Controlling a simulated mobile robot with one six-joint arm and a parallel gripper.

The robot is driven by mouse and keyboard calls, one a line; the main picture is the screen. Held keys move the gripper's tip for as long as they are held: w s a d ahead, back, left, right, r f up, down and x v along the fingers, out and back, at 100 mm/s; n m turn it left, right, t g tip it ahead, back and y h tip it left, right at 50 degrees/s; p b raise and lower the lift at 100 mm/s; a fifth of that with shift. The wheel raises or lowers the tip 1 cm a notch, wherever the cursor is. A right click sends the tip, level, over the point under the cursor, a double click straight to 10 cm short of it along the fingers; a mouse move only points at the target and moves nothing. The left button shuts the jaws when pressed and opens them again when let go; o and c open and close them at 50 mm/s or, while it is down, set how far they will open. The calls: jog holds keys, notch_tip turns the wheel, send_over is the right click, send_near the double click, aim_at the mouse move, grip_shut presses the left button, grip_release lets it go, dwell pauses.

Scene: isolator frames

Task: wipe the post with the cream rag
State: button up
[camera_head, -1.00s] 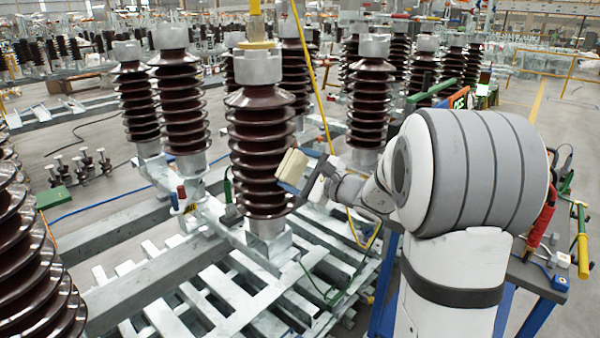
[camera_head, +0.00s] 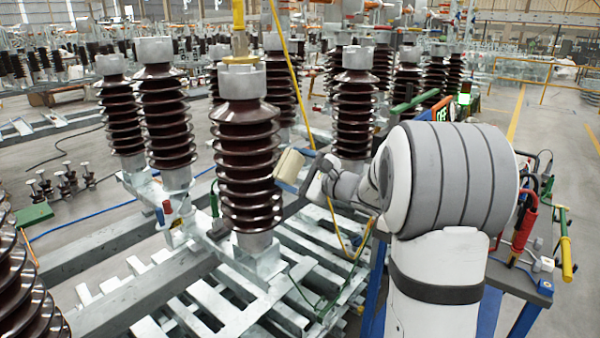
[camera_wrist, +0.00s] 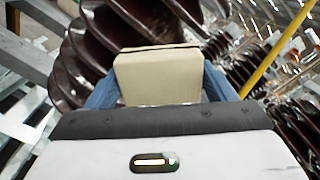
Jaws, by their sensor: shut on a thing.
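The post (camera_head: 247,150) is a dark brown ribbed insulator with grey metal end caps, standing upright on a metal frame left of my arm. It also shows behind the rag in the wrist view (camera_wrist: 135,22). My gripper (camera_head: 300,172) is beside the post's right side. It is shut on the cream rag (camera_head: 288,165), a folded block that fills the space between the blue fingers in the wrist view (camera_wrist: 158,77). The rag is at the edge of the ribs, around mid-height of the post. I cannot tell whether it touches them.
More brown insulators stand behind, including one (camera_head: 355,105) right of the rag. A yellow pole (camera_head: 288,60) slants down near the post. A workbench (camera_head: 525,275) with tools is at the right. Metal slats (camera_head: 215,310) lie around the post's base.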

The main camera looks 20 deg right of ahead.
aim_at(273, 162)
jog(key=shift+s+a+b, duration=0.5)
jog(key=shift+a+b, duration=0.2)
jog(key=shift+s+a+b, duration=0.55)
jog(key=shift+a+b, duration=0.05)
jog(key=shift+a, duration=0.2)
jog(key=shift+s+a+b, duration=0.55)
jog(key=shift+s+a, duration=0.05)
jog(key=shift+a, duration=0.2)
jog(key=shift+s+a+b, duration=0.55)
jog(key=shift+a+b, duration=0.05)
jog(key=shift+a, duration=0.2)
jog(key=shift+a+r, duration=0.1)
jog(key=shift+a, duration=0.05)
jog(key=shift+s+r+p, duration=0.1)
jog(key=shift+r+p, duration=0.6)
jog(key=shift+r, duration=0.55)
jog(key=shift+w+d+f, duration=0.1)
jog(key=shift+w+d, duration=0.45)
jog(key=shift+d, duration=0.3)
jog(key=shift+w+d+f, duration=0.1)
jog(key=shift+w+d, duration=0.45)
jog(key=shift+d, duration=0.3)
jog(key=shift+w+d+r, duration=0.1)
jog(key=shift+w+d, duration=0.5)
jog(key=shift+d, duration=0.2)
jog(key=shift+w+d, duration=0.6)
jog(key=shift+d, duration=0.15)
